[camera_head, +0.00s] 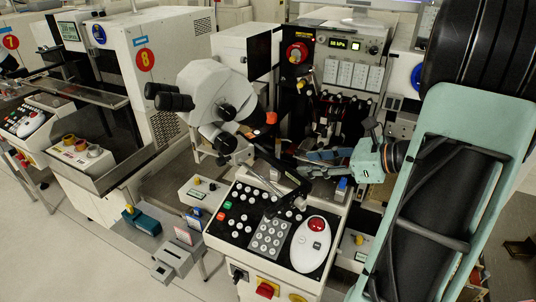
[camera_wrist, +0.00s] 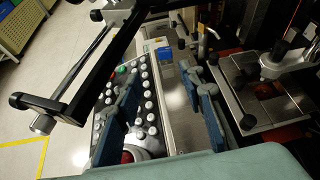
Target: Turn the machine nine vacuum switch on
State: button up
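The machine in the middle of the head view has a white stereo microscope (camera_head: 208,100) and a sloped control panel (camera_head: 238,232). No number nine is readable on it. I cannot tell for sure which control is the vacuum switch. My gripper (camera_head: 318,157) is above the panel's back edge. In the wrist view its two blue fingers (camera_wrist: 158,70) are apart with nothing between them.
A black jointed arm (camera_head: 290,172) crosses close to my gripper; it also shows in the wrist view (camera_wrist: 92,85). A white mouse-like controller with a red ball (camera_head: 311,243) lies on the panel. Machine eight (camera_head: 168,45) stands at left. The floor (camera_head: 60,245) at front left is clear.

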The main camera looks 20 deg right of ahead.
jog(key=shift+m+t, duration=0.5)
jog(key=shift+m, duration=0.3)
jog(key=x, duration=1)
jog(key=shift+w, duration=0.4)
jog(key=shift+r, duration=0.1)
jog(key=shift+c, duration=0.2)
grip_shut()
